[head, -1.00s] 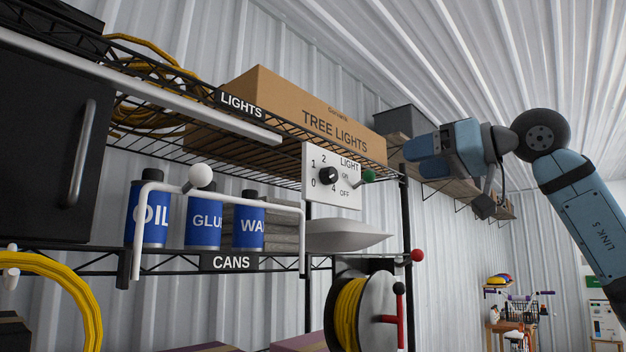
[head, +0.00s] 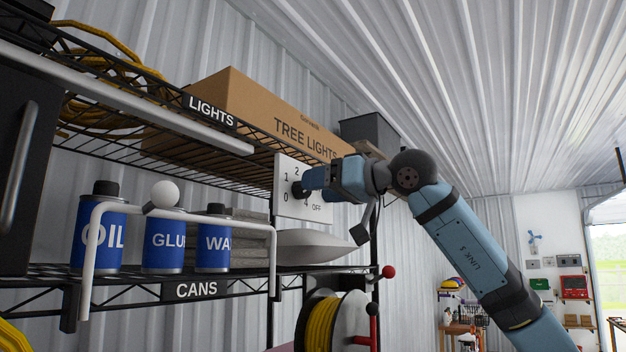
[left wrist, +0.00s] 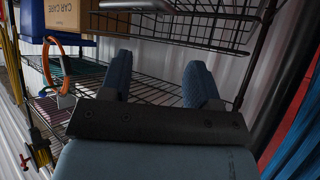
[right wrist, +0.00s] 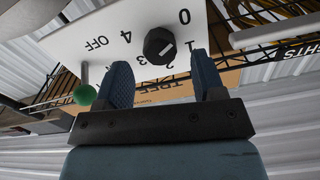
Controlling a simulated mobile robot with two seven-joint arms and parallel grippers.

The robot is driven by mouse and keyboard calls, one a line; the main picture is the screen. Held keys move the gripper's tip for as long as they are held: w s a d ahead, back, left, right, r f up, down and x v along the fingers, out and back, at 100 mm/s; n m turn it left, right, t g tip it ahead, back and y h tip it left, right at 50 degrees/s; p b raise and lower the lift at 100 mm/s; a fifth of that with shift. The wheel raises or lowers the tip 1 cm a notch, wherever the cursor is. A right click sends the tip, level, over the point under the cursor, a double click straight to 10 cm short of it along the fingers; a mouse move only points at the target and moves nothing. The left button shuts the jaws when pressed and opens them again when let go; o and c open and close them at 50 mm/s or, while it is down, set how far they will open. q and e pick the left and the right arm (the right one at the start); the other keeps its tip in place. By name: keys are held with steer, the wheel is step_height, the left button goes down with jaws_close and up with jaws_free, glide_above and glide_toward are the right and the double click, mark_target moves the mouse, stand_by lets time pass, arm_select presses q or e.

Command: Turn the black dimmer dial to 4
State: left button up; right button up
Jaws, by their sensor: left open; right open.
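The black dimmer dial (head: 297,188) sits on a white panel (head: 287,167) at the shelf's front; it also shows in the right wrist view (right wrist: 160,46), with a white mark on its face. Which number the mark points at, I cannot tell for sure. Numbers and OFF are printed on the panel. My right gripper (head: 314,184) is open at the panel, its fingers just in front of the dial. In the right wrist view the dial lies beyond and between the spread fingertips; contact cannot be told. My left gripper (left wrist: 160,60) is open and empty near wire shelving.
A green-knobbed lever (right wrist: 85,94) stands out beside my right fingers. The TREE LIGHTS box (head: 260,115) is on the shelf above. Blue cans (head: 213,244), a white rail (head: 190,208) and a yellow cord reel (head: 320,325) are nearby. Free room lies right of the shelf.

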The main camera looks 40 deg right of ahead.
steer(key=shift+x, duration=1)
steer(key=c, duration=0.9)
